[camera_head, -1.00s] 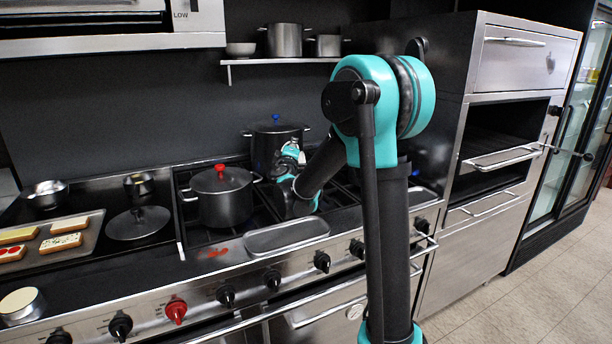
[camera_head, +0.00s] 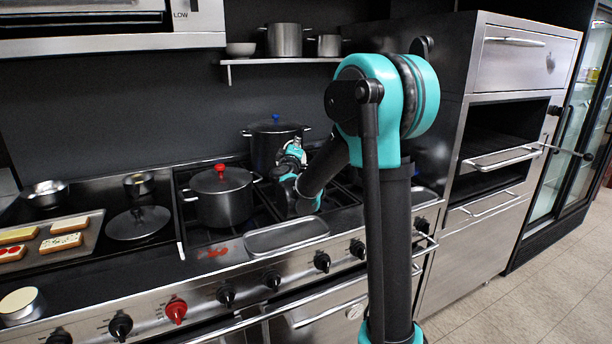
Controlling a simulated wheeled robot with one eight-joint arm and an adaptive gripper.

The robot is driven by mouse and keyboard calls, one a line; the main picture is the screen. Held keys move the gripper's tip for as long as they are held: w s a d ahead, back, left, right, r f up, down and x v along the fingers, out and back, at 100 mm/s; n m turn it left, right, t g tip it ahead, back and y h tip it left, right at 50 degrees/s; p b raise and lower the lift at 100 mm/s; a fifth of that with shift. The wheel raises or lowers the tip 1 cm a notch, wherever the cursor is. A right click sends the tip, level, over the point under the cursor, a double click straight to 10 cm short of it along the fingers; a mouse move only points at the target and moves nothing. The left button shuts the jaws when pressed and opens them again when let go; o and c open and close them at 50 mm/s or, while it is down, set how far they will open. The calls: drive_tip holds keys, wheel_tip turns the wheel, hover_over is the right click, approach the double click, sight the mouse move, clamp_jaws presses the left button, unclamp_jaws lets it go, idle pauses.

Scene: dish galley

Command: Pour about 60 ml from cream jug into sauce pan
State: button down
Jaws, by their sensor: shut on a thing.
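My gripper (camera_head: 293,150) is at the end of my arm over the back right of the stove, beside the dark pot with the blue-knobbed lid (camera_head: 262,148). It is small and partly covered by my wrist. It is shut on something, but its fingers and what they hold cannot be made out. I cannot pick out the cream jug anywhere in view. A dark pot with a red-knobbed lid (camera_head: 222,202) stands on the front left burner, left of my wrist. Both stove pots are lidded, and I cannot tell which vessel is the sauce pan.
An empty-looking metal tray (camera_head: 286,236) lies at the stove's front edge. A loose lid (camera_head: 138,223), small metal bowls (camera_head: 47,194) and a tray of bread slices (camera_head: 88,240) are at left. Pots (camera_head: 284,40) stand on a wall shelf (camera_head: 275,61). An oven tower (camera_head: 515,120) is at right.

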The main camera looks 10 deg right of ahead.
drive_tip(key=shift+d+m, duration=0.25)
drive_tip(key=shift+m, duration=0.05)
drive_tip(key=a+n, duration=0.1)
drive_tip(key=n, duration=0.1)
drive_tip(key=a+f+n, duration=0.1)
drive_tip(key=shift+w+a+n+y, duration=0.3)
drive_tip(key=shift+w+a+y, duration=0.05)
drive_tip(key=shift+y, duration=0.05)
drive_tip(key=shift+r, duration=0.1)
idle(0.7)
